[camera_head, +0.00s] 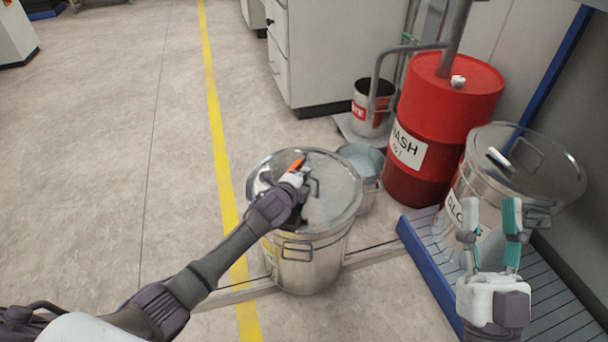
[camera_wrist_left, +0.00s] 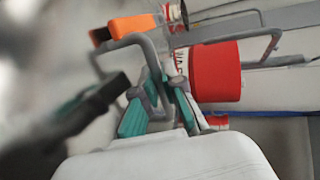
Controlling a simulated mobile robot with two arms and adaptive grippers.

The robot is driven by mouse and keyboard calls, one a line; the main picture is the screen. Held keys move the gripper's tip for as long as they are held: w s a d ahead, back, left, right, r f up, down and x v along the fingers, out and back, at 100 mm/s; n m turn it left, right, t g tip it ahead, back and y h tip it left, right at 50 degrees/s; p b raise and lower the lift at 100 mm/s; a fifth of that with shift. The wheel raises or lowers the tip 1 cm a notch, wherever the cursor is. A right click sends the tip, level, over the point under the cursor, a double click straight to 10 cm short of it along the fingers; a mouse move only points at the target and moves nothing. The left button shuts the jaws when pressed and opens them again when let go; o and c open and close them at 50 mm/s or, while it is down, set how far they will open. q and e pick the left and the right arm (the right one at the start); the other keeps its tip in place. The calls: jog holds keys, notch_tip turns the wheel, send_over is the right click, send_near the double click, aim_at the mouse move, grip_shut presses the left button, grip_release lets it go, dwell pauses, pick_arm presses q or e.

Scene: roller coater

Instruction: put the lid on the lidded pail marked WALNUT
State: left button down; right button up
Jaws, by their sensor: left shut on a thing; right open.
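A steel pail (camera_head: 305,262) stands upright on the floor in the middle of the head view; its label is mostly hidden on the left side, so I cannot read its name. A round shiny lid (camera_head: 335,200) lies over its mouth; I cannot tell whether it is fully seated. My left gripper (camera_head: 295,182) is shut on the lid's grey bar handle, which shows between the teal fingers (camera_wrist_left: 155,100) in the left wrist view. An orange piece (camera_wrist_left: 132,26) is beside the handle. My right gripper (camera_head: 490,225) is open and empty, in front of a lidded pail marked GLO.
The lidded GLO pail (camera_head: 462,185) stands on a blue-edged slatted platform (camera_head: 425,262) at right. A red WASH drum (camera_head: 425,125), a small bucket (camera_head: 370,108) and a grey container (camera_head: 364,160) are behind the middle pail. Floor to the left is clear.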

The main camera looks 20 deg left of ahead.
pick_arm(q)
jog(key=shift+r, duration=0.1)
pick_arm(e)
jog(key=shift+w+f, duration=0.1)
jog(key=shift+f, duration=0.1)
jog(key=shift+r, duration=0.1)
pick_arm(q)
jog(key=shift+f, duration=0.2)
pick_arm(e)
jog(key=shift+s+r+t, duration=0.3)
jog(key=shift+s+r, duration=0.05)
jog(key=shift+r, duration=0.25)
